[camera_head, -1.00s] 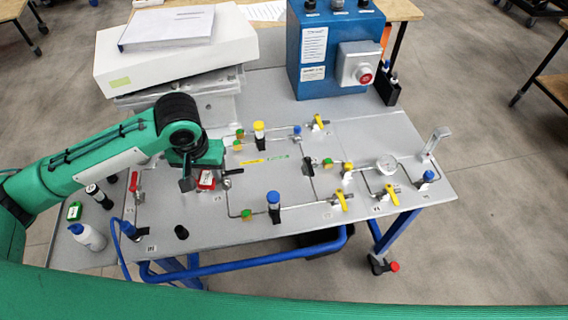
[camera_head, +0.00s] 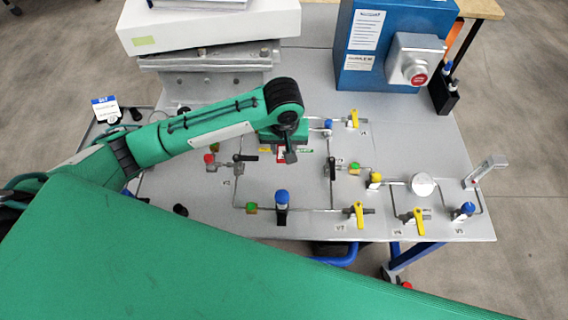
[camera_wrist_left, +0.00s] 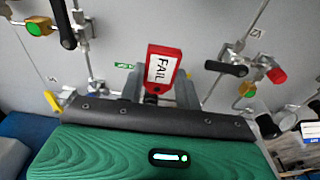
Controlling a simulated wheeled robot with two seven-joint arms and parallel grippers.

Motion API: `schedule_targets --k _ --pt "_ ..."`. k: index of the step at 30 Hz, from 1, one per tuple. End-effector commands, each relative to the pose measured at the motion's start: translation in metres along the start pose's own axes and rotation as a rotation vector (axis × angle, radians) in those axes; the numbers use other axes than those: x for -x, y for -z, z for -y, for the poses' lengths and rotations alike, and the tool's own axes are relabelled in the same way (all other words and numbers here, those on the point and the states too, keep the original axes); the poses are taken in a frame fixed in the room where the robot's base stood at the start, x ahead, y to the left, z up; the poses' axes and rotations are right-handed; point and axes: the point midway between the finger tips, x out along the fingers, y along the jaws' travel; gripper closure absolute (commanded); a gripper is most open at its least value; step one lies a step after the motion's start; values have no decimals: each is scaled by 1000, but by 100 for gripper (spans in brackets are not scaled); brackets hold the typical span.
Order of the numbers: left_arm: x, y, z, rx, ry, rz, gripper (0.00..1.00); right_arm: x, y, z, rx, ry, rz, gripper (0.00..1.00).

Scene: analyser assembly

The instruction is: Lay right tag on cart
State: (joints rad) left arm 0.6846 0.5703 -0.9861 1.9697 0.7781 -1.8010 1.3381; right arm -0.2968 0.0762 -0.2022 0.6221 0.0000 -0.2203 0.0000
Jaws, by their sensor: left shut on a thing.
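A red tag with a white FAIL label (camera_wrist_left: 160,68) sits between the fingers of my left gripper (camera_wrist_left: 160,92). In the head view my left gripper (camera_head: 285,152) is shut on this tag (camera_head: 281,156), above the middle of the grey panel table. Only a small red and white piece of the tag shows there. At the left, a grey side surface (camera_head: 92,133), seemingly the cart, is mostly hidden behind my left arm. A white and blue card (camera_head: 105,108) stands on it. My right gripper is not in view.
Valves with black handles (camera_head: 332,170) and yellow handles (camera_head: 357,212) stick up around the gripper, with blue-capped parts (camera_head: 282,200) and a gauge (camera_head: 422,184). A blue box (camera_head: 375,50) and a white case (camera_head: 210,25) stand at the back.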

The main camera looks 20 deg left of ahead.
Motion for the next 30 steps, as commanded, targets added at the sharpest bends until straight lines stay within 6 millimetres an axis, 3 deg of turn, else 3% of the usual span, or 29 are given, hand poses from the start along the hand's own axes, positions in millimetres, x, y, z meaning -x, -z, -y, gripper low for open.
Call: schedule_targets --k 4,18,30 --pt "-31 -4 1 0 3 2 88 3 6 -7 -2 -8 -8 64" --pt "-85 -10 0 0 1 0 88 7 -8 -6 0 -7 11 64" --pt "-90 -12 0 -1 0 1 88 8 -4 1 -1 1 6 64"
